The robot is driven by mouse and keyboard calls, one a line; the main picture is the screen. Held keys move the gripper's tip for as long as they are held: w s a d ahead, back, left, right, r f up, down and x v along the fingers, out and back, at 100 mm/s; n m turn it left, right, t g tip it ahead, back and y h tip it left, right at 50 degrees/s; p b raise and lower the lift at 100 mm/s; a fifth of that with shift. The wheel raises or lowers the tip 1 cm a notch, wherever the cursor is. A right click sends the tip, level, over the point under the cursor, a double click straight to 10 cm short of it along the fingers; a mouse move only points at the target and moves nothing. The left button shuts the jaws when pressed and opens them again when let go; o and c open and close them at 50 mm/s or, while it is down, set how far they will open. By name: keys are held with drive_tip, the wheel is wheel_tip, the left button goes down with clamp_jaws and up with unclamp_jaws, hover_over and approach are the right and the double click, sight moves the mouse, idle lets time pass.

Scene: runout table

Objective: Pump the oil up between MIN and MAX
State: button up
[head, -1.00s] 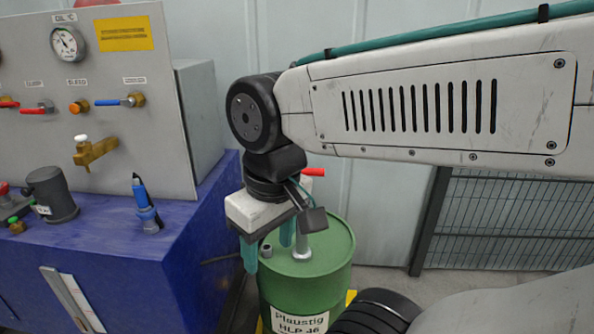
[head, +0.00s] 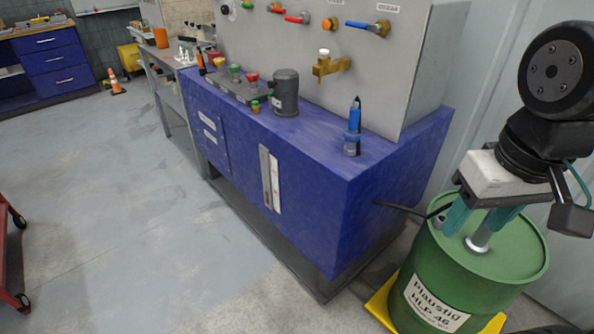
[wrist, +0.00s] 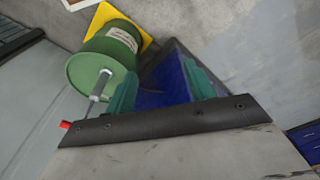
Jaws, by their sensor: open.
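My gripper (head: 468,226) is open, its two teal fingers apart with nothing between them, in front of and above the green oil drum (head: 425,262). In the wrist view my open gripper (wrist: 163,86) points past the drum (wrist: 85,72). The pump (head: 480,238) stands on the drum lid as a grey post, partly hidden by my gripper. Its lever (wrist: 96,98) ends in a red grip (wrist: 65,125) left of my fingers in the wrist view. A sight gauge (head: 269,178) is on the blue tank (head: 315,205); its oil level and marks are unreadable.
A dark hose (head: 402,207) runs between tank and drum. The drum stands on a yellow base (head: 382,300). A panel (head: 290,55) with valves rises behind the tank. The floor (head: 120,190) at left is clear, with a red cart (head: 12,245) at the edge.

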idle(0.3)
clamp_jaws()
drive_tip(key=w+d+r+m, duration=0.2)
drive_tip(key=w+d+m, duration=0.1)
drive_tip(key=w+d, duration=0.4)
drive_tip(key=w+d+r+m+h, duration=0.1)
drive_tip(key=w+d+r+m, duration=0.2)
drive_tip(key=w+d, duration=0.4)
drive_tip(key=w+d+r+m, duration=0.2)
drive_tip(key=w+d+m, duration=0.2)
drive_tip(key=d, duration=1.4)
drive_tip(key=w, duration=0.3)
drive_tip(key=shift+w+d+r+m+h, duration=0.2)
drive_tip(key=shift+r+m+h, duration=0.1)
drive_tip(key=shift+m+h, duration=0.1)
